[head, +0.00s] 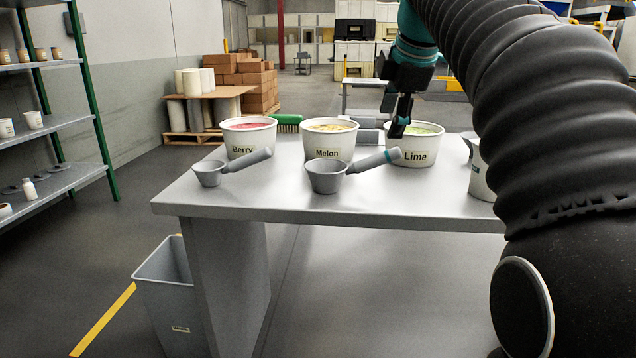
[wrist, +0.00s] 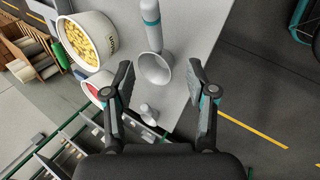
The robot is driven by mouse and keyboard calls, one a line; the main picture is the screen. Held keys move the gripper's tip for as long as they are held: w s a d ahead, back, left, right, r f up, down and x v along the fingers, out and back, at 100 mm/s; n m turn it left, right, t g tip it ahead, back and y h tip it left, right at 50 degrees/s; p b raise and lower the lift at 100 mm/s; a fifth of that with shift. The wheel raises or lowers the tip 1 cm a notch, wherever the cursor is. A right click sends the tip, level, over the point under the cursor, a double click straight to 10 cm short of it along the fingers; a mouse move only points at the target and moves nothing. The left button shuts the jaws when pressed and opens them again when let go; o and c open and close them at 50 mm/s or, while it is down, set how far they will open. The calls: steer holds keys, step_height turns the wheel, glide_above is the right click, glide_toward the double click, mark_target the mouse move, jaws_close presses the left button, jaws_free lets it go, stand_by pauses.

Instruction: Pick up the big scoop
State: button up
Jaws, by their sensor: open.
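The big scoop (head: 325,178) is grey with a teal band on its handle and lies near the front edge of the table, in front of the Melon tub. Its handle slants up to the right. In the wrist view, the big scoop's bowl (wrist: 155,68) shows beyond and between my fingertips, with the handle running to the top edge. My gripper (head: 398,128) is open and empty, above the handle's right end by the Lime tub; its spread fingers also show in the wrist view (wrist: 159,72). A smaller grey scoop (head: 208,175) lies to the left.
The Berry tub (head: 249,138), Melon tub (head: 330,141) and Lime tub (head: 413,146) stand in a row behind the scoops. A green brush (head: 288,120) lies behind them. The table (head: 400,203) is bare along its front. A grey bin (head: 165,285) stands on the floor at left.

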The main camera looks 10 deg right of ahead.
mark_target(380, 155)
steer(key=shift+n, duration=0.3)
steer(key=x, duration=0.4)
steer(key=b+x, duration=0.1)
steer(key=x, duration=0.4)
steer(key=w+x, duration=0.1)
steer(key=x, duration=0.3)
steer(key=shift+w+d, duration=0.1)
steer(key=shift+d, duration=0.25)
jaws_close()
